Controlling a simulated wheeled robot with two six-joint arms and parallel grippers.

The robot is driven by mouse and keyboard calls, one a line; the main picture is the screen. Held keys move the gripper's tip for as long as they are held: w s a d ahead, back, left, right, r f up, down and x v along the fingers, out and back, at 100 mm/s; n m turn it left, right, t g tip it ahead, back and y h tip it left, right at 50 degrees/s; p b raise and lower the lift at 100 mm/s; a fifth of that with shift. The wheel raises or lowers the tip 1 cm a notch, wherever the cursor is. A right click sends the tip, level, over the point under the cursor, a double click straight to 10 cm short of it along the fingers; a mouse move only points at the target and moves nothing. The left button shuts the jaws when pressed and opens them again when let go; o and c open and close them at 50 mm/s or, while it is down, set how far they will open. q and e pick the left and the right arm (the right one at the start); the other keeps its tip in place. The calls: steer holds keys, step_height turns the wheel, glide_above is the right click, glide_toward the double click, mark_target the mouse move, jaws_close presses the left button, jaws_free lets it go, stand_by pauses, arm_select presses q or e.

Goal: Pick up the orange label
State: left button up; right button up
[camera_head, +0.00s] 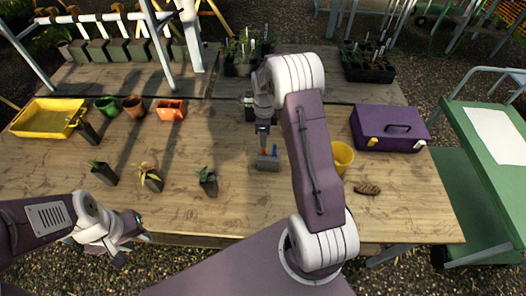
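A small grey block-like holder (268,164) stands on the wooden table near the middle. A thin orange-red label (262,151) stands upright at it, with a blue label (274,150) just to the right. My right gripper (263,131) points down right above the orange label. Its fingers are too small here to tell whether they touch or close on the label. My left gripper (140,237) is low at the left, by the table's front edge, away from the labels. Its fingers are too small to judge.
Potted seedlings (208,181) stand left of the holder. A yellow bucket (342,157), a purple toolbox (390,128) and a brown brush-like item (367,188) are to the right. A yellow tray (47,117) and pots are at the left. My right arm hides some table.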

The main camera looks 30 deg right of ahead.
mark_target(264, 153)
step_height(264, 153, down, 5)
steer(key=shift+s+a+f+p, duration=0.1)
steer(key=shift+a+f+p, duration=0.05)
steer(key=shift+p, duration=0.55)
jaws_close()
